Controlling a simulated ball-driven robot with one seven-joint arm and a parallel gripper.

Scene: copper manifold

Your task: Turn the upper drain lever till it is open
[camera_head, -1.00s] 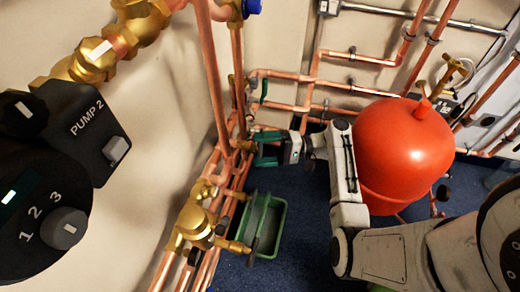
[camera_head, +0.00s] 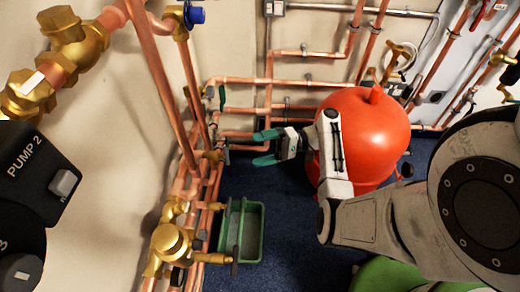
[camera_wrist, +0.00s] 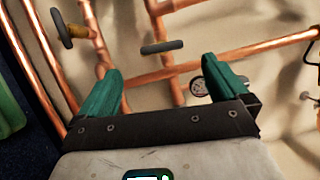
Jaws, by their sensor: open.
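My gripper (camera_head: 262,147) is open and empty, its two green fingers pointing left toward the copper pipes at the wall corner. In the head view, two brass outlets, an upper one (camera_head: 211,206) and a lower one (camera_head: 212,258), point right beside a green tub. Dark bars that look like their levers, one (camera_head: 226,222) and another (camera_head: 238,236), stand over the tub, below my gripper and apart from it. I cannot tell surely which is the upper drain lever.
The green tub (camera_head: 260,232) stands on the blue floor. A red tank (camera_head: 375,130) is right of my gripper, behind my arm. Copper pipes (camera_head: 290,80) run along the wall, with a green handle (camera_head: 222,97). A pump panel (camera_head: 35,168) fills the left. Blue floor (camera_head: 300,235) is free below my arm.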

